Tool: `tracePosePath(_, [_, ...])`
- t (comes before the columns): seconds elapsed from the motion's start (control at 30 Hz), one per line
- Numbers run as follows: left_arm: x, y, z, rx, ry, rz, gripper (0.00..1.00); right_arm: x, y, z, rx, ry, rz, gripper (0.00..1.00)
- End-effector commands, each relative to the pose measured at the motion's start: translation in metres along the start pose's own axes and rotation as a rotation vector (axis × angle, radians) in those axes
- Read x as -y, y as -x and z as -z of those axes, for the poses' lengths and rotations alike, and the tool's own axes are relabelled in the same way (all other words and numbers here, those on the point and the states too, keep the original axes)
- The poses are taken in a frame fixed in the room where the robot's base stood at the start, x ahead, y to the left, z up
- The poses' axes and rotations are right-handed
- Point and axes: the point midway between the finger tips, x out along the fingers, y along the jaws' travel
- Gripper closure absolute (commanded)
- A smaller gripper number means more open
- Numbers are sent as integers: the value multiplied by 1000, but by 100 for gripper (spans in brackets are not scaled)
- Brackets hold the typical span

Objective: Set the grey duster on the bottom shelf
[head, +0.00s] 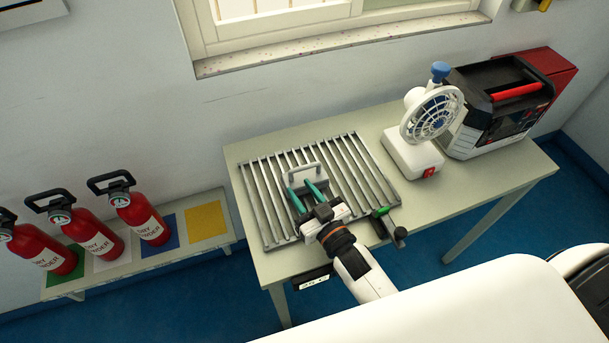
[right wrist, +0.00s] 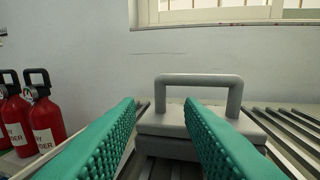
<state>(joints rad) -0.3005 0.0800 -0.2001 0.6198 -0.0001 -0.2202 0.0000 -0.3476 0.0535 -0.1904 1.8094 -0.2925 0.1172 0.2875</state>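The grey duster (head: 304,174), a flat block with a raised loop handle, lies on a slatted metal rack (head: 372,169) on the table. It also shows in the right wrist view (right wrist: 198,79), its lower part partly hidden by my fingers. My right gripper (head: 299,188) has two green ribbed fingers, spread apart with nothing between them. They point at the duster from the near side. In the right wrist view the handle sits right of centre, its left post between the fingertips (right wrist: 160,104) and its right post outside the right finger. My left gripper is out of view. I cannot identify the bottom shelf.
A white fan (head: 428,120) and a black-and-white case (head: 498,105) stand at the table's right. A green-and-black fitting (head: 385,222) sits at the rack's near right corner. A low bench (head: 222,238) holds red extinguishers (head: 140,215); its yellow square (head: 206,221) is bare.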

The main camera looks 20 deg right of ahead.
Motion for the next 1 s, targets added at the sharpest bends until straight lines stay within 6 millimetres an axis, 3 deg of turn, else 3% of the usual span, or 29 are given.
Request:
tracePosePath(0.17, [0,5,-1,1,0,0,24,0,-14,-1,1,0,0,66])
tracePosePath(0.4, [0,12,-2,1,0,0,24,0,-49,0,2,-1,0,66])
tracePosePath(0.73, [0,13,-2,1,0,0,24,0,-56,2,0,0,-1,66])
tracePosePath(0.93, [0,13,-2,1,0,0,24,0,-56,2,0,0,-1,98])
tracePosePath(1.0, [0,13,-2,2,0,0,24,0,-56,2,0,0,-1,100])
